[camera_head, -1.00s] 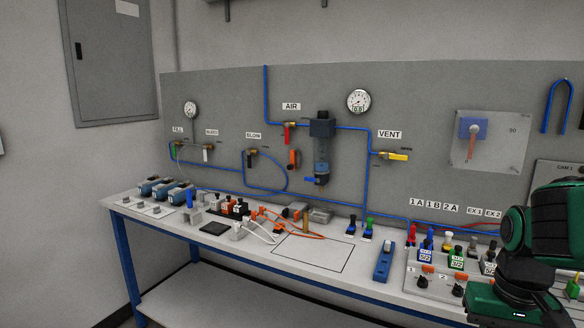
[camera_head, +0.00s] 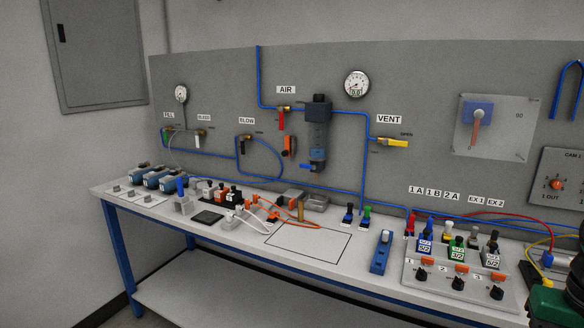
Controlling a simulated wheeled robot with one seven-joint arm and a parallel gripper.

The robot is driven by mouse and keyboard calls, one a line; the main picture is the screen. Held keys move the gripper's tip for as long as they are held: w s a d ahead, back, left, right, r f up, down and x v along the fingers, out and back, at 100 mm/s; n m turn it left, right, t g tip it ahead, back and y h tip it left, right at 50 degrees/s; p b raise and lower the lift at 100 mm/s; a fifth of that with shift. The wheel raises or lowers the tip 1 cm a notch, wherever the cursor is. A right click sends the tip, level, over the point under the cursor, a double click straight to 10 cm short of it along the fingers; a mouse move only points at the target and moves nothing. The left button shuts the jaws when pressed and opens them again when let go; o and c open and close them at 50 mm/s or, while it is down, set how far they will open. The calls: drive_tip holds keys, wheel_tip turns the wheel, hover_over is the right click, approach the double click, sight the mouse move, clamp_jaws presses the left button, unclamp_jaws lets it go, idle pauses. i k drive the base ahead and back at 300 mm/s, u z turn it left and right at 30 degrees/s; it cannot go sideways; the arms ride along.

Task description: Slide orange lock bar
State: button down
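Several orange parts are in view, and I cannot tell which is the lock bar. A short orange block (camera_head: 289,146) is mounted on the grey panel beside the red-handled valve (camera_head: 282,120) under the AIR sign. Small orange bars (camera_head: 461,268) sit above the black knobs on the grey valve box (camera_head: 450,298) at the right of the bench, below the blue, green and dark valve blocks. My gripper is not in view. Only a green and black part of my arm shows at the lower right corner, in front of the bench.
The bench (camera_head: 150,212) has a clear outlined rectangle (camera_head: 308,246) in the middle. A blue holder (camera_head: 380,255) stands left of the valve box. Orange and white cables lie at the left centre. Blue hoses and gauges (camera_head: 356,84) line the panel. Red and yellow hoses run at the right.

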sight(286, 152)
drive_tip(key=k, duration=1.4)
drive_tip(key=u, duration=0.3)
drive_tip(key=i, duration=2.5)
